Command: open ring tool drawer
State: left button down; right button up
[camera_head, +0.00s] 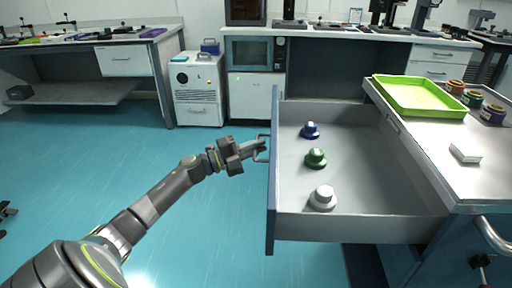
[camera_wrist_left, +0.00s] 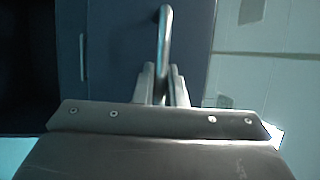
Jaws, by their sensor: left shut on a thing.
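The ring tool drawer (camera_head: 350,226) stands pulled out of the cabinet on the right in the head view. Its blue front panel (camera_head: 273,200) faces left. Inside lie a blue ring tool (camera_head: 310,130), a green one (camera_head: 316,158) and a white one (camera_head: 323,197), apart from each other. My left gripper (camera_head: 262,149) is at the front panel, shut on the drawer handle (camera_head: 262,141). In the left wrist view the handle (camera_wrist_left: 165,40) runs between the fingers of the gripper (camera_wrist_left: 162,85). My right gripper is not in view.
A green tray (camera_head: 420,97), several small coloured containers (camera_head: 472,98) and a white block (camera_head: 465,153) are on the cabinet top (camera_head: 430,140). A bench with a microwave (camera_head: 252,53) and a white cooler unit (camera_head: 198,88) stand behind.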

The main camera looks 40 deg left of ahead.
pick_arm(q)
jog(key=c, duration=1.6)
grip_release()
jog(key=shift+f, duration=0.1)
jog(key=shift+o, duration=0.5)
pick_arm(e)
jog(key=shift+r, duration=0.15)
pick_arm(q)
jog(key=p+v, duration=0.1)
jog(key=v, duration=1.6)
jog(key=shift+s, duration=0.2)
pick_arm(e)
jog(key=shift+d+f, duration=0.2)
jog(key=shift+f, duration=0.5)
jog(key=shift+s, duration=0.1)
